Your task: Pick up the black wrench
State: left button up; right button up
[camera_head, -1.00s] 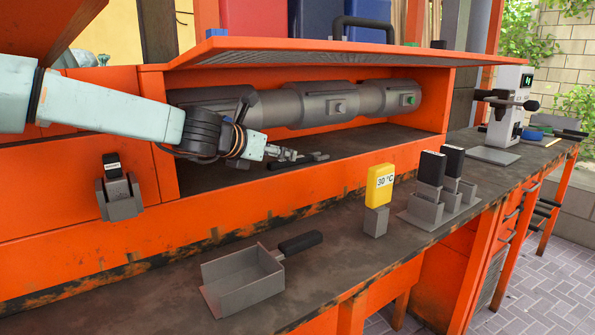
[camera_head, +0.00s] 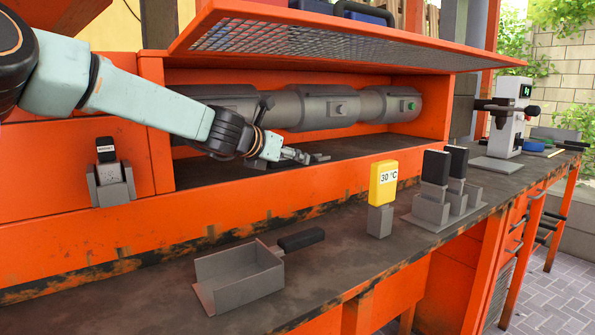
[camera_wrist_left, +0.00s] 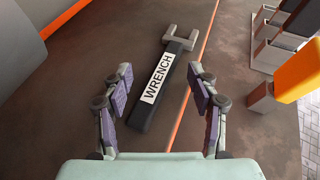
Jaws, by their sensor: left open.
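The black wrench (camera_wrist_left: 166,82) lies flat on the floor of the orange compartment, with a white label reading WRENCH and a grey open-ended head. In the head view only a small part of the wrench (camera_head: 320,157) shows beyond my left gripper (camera_head: 303,156). My left arm reaches in from the left through the compartment's open front. In the wrist view my left gripper (camera_wrist_left: 160,76) is open and empty. Its two purple-padded fingers show on either side of the wrench handle, with gaps to both; the height above it is unclear. My right gripper is not seen.
A raised mesh flap (camera_head: 330,47) hangs over the compartment, and a thick grey pipe (camera_head: 335,107) runs along its back. An orange front lip (camera_head: 290,204) borders it. The bench holds a grey scoop (camera_head: 240,280), a yellow 30 °C block (camera_head: 383,186) and black-topped blocks (camera_head: 435,168).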

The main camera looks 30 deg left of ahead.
pick_arm(q)
jog(key=shift+w+f, duration=0.2)
jog(key=shift+w, duration=0.15)
jog(key=shift+s+r, duration=0.1)
jog(key=shift+r, duration=0.05)
jog(key=shift+c, duration=0.6)
grip_shut()
